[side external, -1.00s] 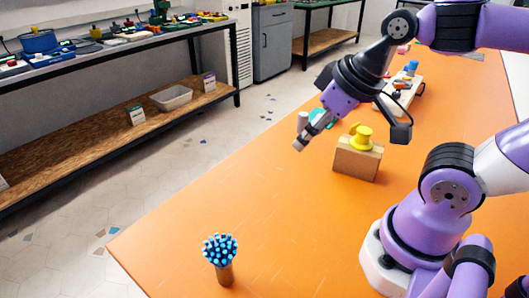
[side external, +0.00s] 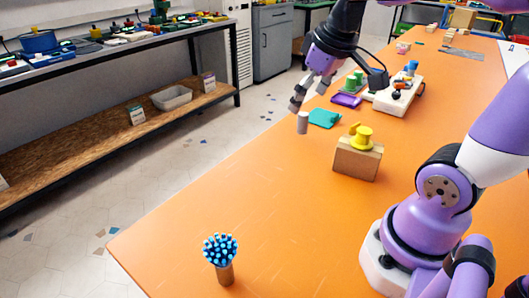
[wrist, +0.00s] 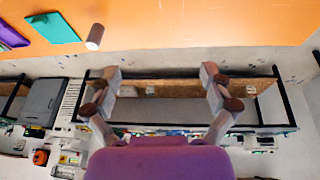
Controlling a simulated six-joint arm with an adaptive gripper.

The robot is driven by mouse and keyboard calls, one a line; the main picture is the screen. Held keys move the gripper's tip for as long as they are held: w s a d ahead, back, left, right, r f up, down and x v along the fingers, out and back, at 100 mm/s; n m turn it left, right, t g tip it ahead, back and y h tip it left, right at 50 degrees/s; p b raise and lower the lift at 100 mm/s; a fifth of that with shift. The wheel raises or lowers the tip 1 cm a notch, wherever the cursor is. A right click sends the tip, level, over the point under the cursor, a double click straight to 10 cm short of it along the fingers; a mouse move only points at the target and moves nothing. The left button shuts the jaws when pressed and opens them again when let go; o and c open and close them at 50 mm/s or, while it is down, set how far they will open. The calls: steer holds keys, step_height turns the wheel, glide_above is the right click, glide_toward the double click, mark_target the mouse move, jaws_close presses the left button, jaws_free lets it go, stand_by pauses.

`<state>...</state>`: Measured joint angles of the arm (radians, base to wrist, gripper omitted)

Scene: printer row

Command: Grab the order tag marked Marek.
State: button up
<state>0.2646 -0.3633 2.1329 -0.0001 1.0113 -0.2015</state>
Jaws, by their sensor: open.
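I cannot read the name Marek anywhere. A flat teal piece (side external: 324,118) and a flat purple piece (side external: 346,100) lie on the orange table and may be tags; the wrist view shows the teal piece (wrist: 52,27) and purple piece (wrist: 10,36) at upper left, with no legible lettering. My gripper (side external: 309,92) is open and empty above the table's left edge, up and left of the teal piece in the side view. In the wrist view my gripper (wrist: 162,92) has its fingers wide apart, with the floor and shelf beyond them.
A small grey cylinder (side external: 303,123) stands near the table edge. A cardboard block (side external: 357,159) bears a yellow object (side external: 361,138). A cup of blue-tipped sticks (side external: 225,274) stands in front. A white device (side external: 398,94) stands behind. The orange table (side external: 270,220) is clear between.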

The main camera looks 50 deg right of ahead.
steer(key=w+d+f+g, duration=0.1)
steer(key=w+d+g, duration=0.15)
steer(key=d, duration=0.75)
steer(key=m+g+y, duration=0.1)
steer(key=m+g, duration=0.1)
glide_toward(356, 124)
steer(key=shift+a+f+t, duration=0.1)
steer(key=shift+f+t, duration=0.1)
steer(key=shift+t, duration=0.05)
steer(key=f, duration=0.4)
steer(key=shift+s+d+f, duration=0.2)
steer(key=shift+d+f, duration=0.1)
steer(key=f, duration=0.6)
steer(key=shift+a+f, duration=0.1)
steer(key=shift+a, duration=0.1)
steer(key=c, duration=0.9)
